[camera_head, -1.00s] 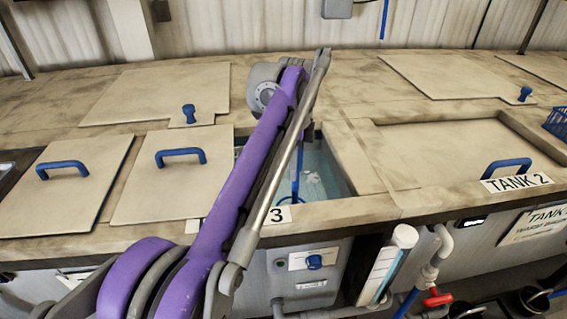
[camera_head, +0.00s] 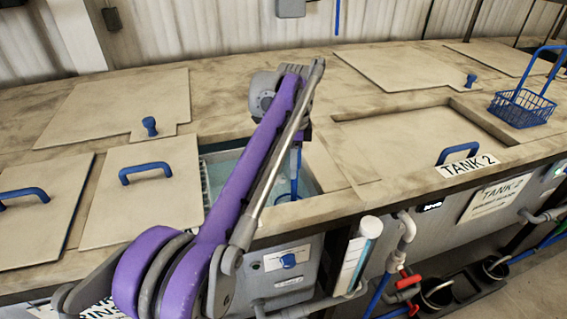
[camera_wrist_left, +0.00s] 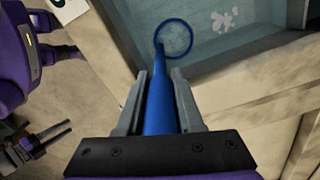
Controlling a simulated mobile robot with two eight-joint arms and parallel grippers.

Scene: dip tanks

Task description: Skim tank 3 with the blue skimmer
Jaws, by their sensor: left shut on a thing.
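My left gripper (camera_wrist_left: 160,105) is shut on the blue skimmer's handle (camera_wrist_left: 159,85). The skimmer's round hoop (camera_wrist_left: 176,38) is over or in the water of the open tank 3 (camera_head: 222,170); its depth is unclear. White patches (camera_wrist_left: 225,20) float beside the hoop in the left wrist view. In the head view, the skimmer (camera_head: 297,170) hangs near the tank's right side, and my purple arm hides the gripper and part of the opening. A dark gripper-like part, apparently my right gripper (camera_wrist_left: 45,145), shows small at the wrist view's lower left; its jaws are unclear.
Beige lids with blue handles (camera_head: 150,200) lie left of tank 3. Tank 2's lid (camera_head: 420,140) is in its recess at the right. A blue wire basket (camera_head: 522,108) stands on the deck at the far right. Pipes and a red valve (camera_head: 407,282) are below the front edge.

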